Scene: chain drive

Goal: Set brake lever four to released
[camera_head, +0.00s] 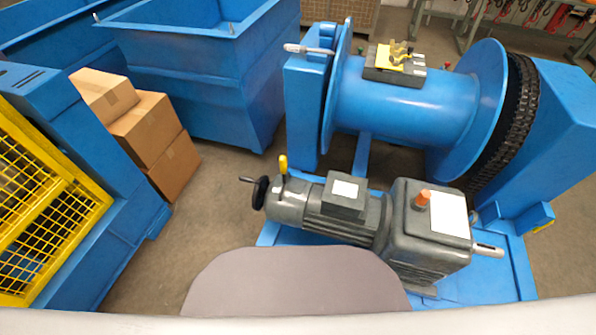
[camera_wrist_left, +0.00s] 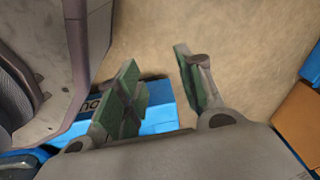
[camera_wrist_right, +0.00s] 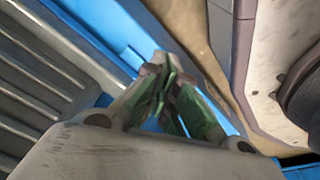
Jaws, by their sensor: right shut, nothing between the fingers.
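A grey motor (camera_head: 325,213) lies on a blue base. A short lever with a yellow grip (camera_head: 283,164) stands up near its left end, beside a black handwheel (camera_head: 259,192). A small panel (camera_head: 393,66) with several yellow levers sits above the blue drum (camera_head: 395,108). No number is legible, so I cannot tell which lever is number four. My left gripper (camera_wrist_left: 158,66) is open and empty, its green-padded fingers apart. My right gripper (camera_wrist_right: 168,72) is shut with nothing between its fingers. Neither gripper shows in the head view.
A grey gearbox (camera_head: 430,232) with an orange cap joins the motor's right side. A black chain (camera_head: 514,118) runs beside the drum. Cardboard boxes (camera_head: 150,128), a blue bin (camera_head: 195,65) and a yellow mesh guard (camera_head: 40,200) stand at left. Bare floor (camera_head: 215,200) lies between.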

